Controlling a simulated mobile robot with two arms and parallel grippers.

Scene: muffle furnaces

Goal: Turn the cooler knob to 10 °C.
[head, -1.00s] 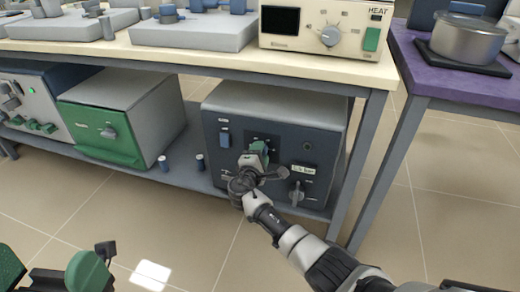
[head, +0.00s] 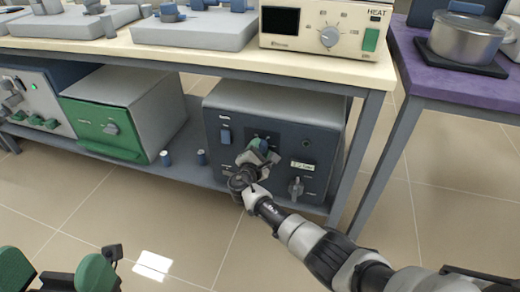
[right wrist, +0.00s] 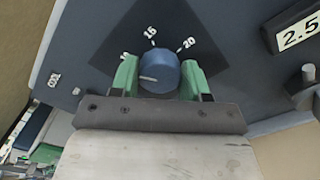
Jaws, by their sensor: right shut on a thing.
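The cooler (head: 315,130) is a grey box with a dark blue front, standing on the lower shelf under the bench. My right gripper (head: 259,150) is at its upper front panel. In the right wrist view its green fingers are shut on the round blue cooler knob (right wrist: 159,72), one finger on each side. The knob's white pointer line points left. The marks 15 and 20 show above the knob; a mark at the left is partly hidden by a finger. My left gripper (head: 55,272) is open and empty at the bottom left of the head view.
A grey lower knob (head: 296,187) and a label (head: 302,165) sit right of my gripper on the cooler front. The floor in front is open.

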